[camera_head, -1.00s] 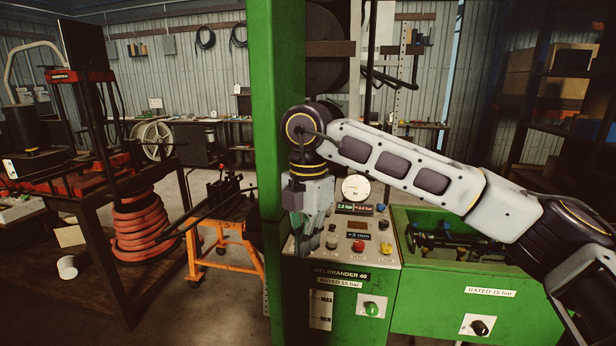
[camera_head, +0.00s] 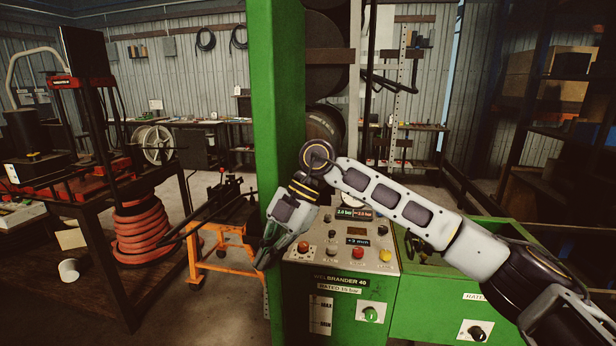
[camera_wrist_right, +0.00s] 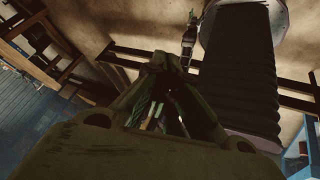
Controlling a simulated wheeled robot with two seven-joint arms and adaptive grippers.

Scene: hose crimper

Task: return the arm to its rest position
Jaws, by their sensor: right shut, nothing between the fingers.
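My right arm reaches in from the lower right in the head view. Its right gripper (camera_head: 267,256) points down and to the left, in front of the green post and at the left edge of the control panel. The gripper is shut and holds nothing. In the right wrist view the closed fingers (camera_wrist_right: 172,64) meet at the middle. My left gripper is not in view.
The green machine's panel (camera_head: 340,253) has coloured buttons and a gauge partly hidden by my arm. A green post (camera_head: 265,100) stands upright beside it. An orange stand (camera_head: 228,262) is at left. A red coiled hose (camera_head: 140,235) hangs by a dark bench.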

